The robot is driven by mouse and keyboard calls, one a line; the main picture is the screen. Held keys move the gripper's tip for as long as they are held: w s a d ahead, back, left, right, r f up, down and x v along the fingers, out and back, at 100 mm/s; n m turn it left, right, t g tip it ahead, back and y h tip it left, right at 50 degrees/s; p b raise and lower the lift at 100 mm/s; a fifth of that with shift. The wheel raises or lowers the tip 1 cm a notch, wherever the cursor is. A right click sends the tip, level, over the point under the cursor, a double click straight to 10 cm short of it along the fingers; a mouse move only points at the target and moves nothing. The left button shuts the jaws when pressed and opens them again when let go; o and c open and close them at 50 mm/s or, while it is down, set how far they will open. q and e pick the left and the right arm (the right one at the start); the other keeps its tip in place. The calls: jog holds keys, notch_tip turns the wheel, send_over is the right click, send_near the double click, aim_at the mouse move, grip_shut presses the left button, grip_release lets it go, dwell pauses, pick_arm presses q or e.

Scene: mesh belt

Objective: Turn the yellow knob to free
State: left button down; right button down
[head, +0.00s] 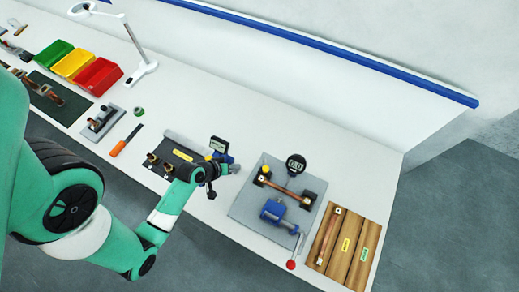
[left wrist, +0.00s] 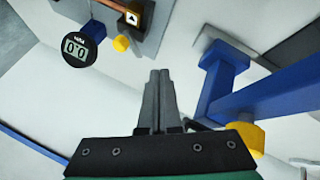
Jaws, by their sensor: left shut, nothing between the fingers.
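Two yellow round parts show, and I cannot tell which is the task's knob. One yellow knob (head: 265,170) sits on the grey fixture plate (head: 246,210), near the round dial gauge (head: 296,163); it also shows in the left wrist view (left wrist: 123,43). Another yellow knob (left wrist: 249,138) is on a blue stand (left wrist: 240,100) at the right of the left wrist view. My left gripper (head: 236,168) is between the blue stand and the fixture plate. Its fingers (left wrist: 160,76) are together and empty, apart from both knobs. My right gripper is out of view.
On the plate are a copper bar (head: 289,188) and a blue clamp (head: 276,210) with a red-tipped lever (head: 291,264). A wooden board (head: 341,245) lies to the right. Colored bins (head: 96,76) and a lamp (head: 142,70) stand at the far left. The table behind the gauge is clear.

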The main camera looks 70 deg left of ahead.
pick_arm(q)
jog(key=b+x, duration=0.2)
jog(key=x, duration=0.7)
jog(key=shift+w+f+b, duration=0.1)
jog(key=shift+f+b, duration=0.1)
jog(key=shift+b, duration=0.15)
jog(key=shift+w+d+f+p, duration=0.1)
jog(key=shift+w+d, duration=0.05)
jog(key=shift+w, duration=0.55)
jog(key=shift+w+d+f+p, duration=0.1)
jog(key=shift+w+d, duration=0.05)
jog(key=shift+w, duration=0.6)
jog(key=shift+w+d+f+p, duration=0.1)
jog(key=shift+w+d, duration=0.1)
jog(key=shift+w, duration=0.5)
jog(key=shift+r, duration=0.1)
